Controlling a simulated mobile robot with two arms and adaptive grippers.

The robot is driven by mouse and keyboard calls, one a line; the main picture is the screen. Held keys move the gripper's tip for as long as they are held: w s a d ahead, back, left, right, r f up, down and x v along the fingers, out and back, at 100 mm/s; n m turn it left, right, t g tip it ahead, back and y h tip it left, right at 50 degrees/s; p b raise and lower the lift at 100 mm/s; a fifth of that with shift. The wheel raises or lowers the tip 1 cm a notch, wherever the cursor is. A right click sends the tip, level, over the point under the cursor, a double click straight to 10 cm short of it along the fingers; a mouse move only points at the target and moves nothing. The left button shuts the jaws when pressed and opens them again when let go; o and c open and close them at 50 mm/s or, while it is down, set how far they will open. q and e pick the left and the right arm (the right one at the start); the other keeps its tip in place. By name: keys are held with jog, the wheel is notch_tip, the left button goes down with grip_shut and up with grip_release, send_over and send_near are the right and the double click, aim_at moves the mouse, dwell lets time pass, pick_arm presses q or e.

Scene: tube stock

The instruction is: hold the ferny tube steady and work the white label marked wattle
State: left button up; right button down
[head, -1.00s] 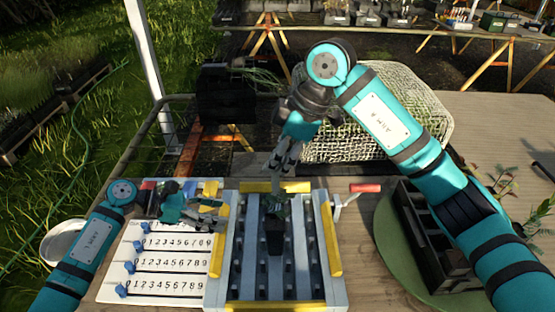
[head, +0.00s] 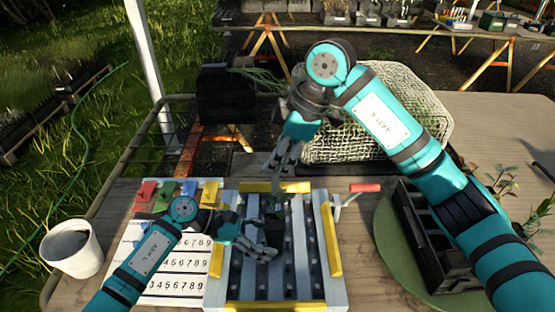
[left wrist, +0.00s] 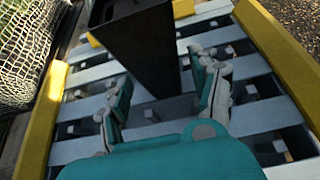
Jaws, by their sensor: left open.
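A black square tube (head: 272,232) stands upright in the slatted grey rack with yellow edges (head: 334,240). Dark foliage at its top is hard to make out. In the left wrist view the tube (left wrist: 140,45) rises just beyond my open fingers, roughly between them. My left gripper (head: 262,250) is open, low over the rack at the tube's near left side. My right gripper (head: 278,178) points down just above and behind the tube; its fingers look close together, and I cannot see anything clearly between them. I cannot make out a white label or the word wattle.
A number board (head: 185,285) lies left of the rack, with coloured tags (head: 167,192) along its top. A white cup (head: 72,250) stands at the far left. A red-handled crank (head: 364,188) sticks out at the rack's right. A black crate (head: 420,235) stands on a green mat (head: 385,225).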

pick_arm(q)
jog(key=shift+x, duration=0.85)
jog(key=c, duration=0.9)
